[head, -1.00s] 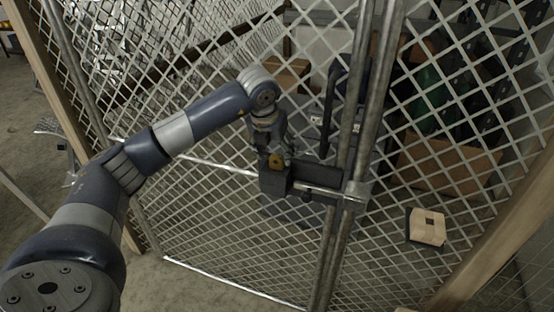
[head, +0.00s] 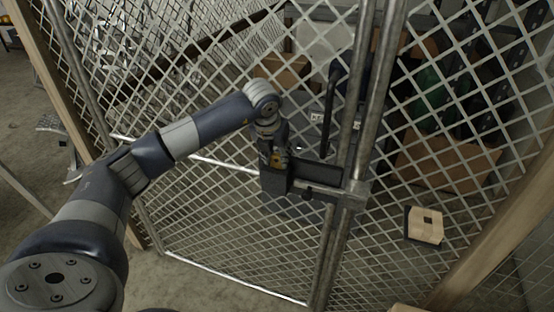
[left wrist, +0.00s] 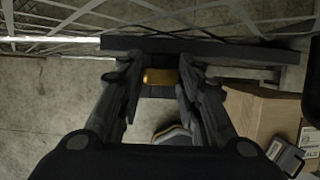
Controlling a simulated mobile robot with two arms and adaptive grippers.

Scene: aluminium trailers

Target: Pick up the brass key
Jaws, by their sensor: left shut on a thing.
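The brass key (left wrist: 160,76) shows as a small gold block between the two dark fingers of my left gripper (left wrist: 160,82) in the left wrist view. The fingers are shut on it. In the head view my left gripper (head: 272,150) points down at the dark lock box (head: 274,183) on the mesh gate, and a speck of brass shows by its fingertips. The key's lower part is hidden, so I cannot tell whether it is in the lock box. My right gripper is in neither view.
The mesh gate (head: 225,215) and its steel posts (head: 370,90) stand close around my left arm. A dark bolt (head: 318,172) runs from the lock box to the post. Behind the mesh are cardboard boxes (head: 448,165) and shelving. A pale wooden block (head: 425,225) is at the right.

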